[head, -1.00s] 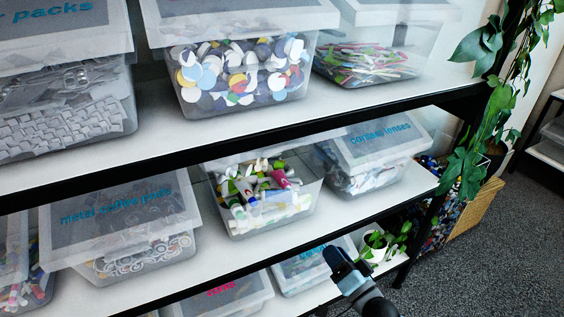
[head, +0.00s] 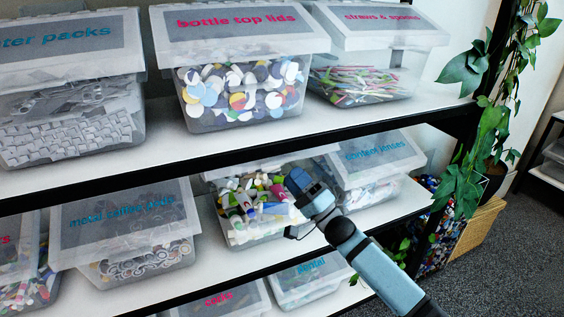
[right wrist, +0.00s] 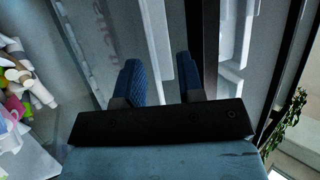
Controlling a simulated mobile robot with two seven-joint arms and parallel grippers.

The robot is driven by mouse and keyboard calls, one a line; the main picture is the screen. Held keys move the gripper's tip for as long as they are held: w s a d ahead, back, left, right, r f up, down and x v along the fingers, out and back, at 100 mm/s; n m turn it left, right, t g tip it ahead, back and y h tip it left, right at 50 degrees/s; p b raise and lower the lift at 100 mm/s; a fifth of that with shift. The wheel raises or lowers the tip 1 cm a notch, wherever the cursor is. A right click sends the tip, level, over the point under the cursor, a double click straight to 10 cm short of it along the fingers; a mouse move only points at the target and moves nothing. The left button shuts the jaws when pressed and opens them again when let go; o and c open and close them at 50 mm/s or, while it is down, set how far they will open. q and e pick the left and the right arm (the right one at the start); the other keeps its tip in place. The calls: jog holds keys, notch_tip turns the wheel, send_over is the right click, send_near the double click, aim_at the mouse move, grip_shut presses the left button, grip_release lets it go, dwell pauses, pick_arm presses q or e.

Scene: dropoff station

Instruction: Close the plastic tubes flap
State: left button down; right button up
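The plastic tubes bin (head: 240,236) is a clear box of white, green and pink tubes on the middle shelf. Its top is uncovered at the front. A pale translucent strip, apparently its raised flap (head: 232,170), shows at the back under the upper shelf. My right gripper (head: 298,182) is over the bin's right side, close to the contact lenses bin. In the right wrist view its two blue fingers (right wrist: 160,80) stand apart with nothing between them. Tubes (right wrist: 18,95) show at left there. A grey panel with faint lettering (right wrist: 98,45) lies beyond the fingers. My left gripper is out of view.
The upper shelf's black edge (head: 250,128) runs just above. A plant (head: 490,130) hangs at right.

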aim_at(281, 162)
jog(key=x, duration=0.5)
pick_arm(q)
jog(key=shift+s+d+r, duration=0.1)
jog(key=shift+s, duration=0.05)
